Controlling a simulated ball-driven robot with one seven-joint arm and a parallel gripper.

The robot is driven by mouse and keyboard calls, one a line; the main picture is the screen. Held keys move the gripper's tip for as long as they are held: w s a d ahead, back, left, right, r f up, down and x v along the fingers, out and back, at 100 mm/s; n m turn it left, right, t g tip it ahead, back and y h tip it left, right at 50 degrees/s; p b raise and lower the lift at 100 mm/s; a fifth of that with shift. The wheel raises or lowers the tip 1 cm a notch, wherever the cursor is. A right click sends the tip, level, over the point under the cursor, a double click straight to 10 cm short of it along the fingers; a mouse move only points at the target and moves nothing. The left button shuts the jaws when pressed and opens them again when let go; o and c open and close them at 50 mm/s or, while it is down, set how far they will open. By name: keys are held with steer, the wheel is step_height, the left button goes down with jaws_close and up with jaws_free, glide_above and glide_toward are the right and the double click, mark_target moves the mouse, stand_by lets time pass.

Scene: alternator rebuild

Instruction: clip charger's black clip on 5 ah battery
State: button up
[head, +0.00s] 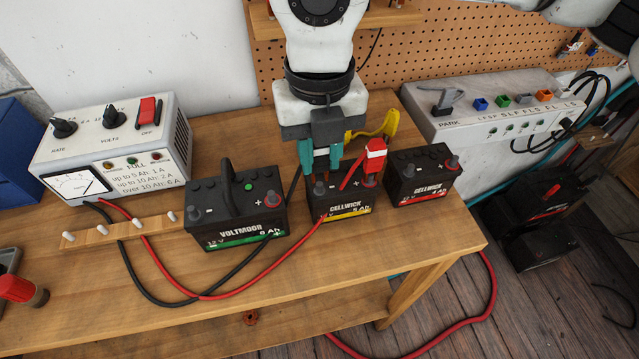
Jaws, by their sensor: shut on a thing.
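The 5 Ah battery (341,207) is the middle one on the bench, black with a yellow stripe. The charger's red clip (375,152) is at its right terminal. My gripper (321,168), with teal fingers, is shut just above the battery's left terminal. The charger's black cable (262,243) runs up to the fingers, so I hold the black clip, which is mostly hidden between them. I cannot tell whether the clip touches the terminal. The charger (116,146) stands at the left with a meter, knobs and a red switch.
A Voltmoor battery (236,208) with a handle stands to the left, a smaller Cellwick battery (421,175) to the right. A yellow object (388,123) is behind my gripper. A pegged wooden strip (118,232) lies before the charger. The red cable (266,274) loops over the bench front.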

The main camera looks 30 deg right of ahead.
steer(key=shift+f, duration=0.15)
steer(key=shift+f+b, duration=1.05)
steer(key=shift+b, duration=0.15)
steer(key=o, duration=0.8)
steer(key=shift+o, duration=0.2)
steer(key=shift+r, duration=0.1)
steer(key=shift+r+p, duration=2.05)
steer(key=shift+r, duration=2.15)
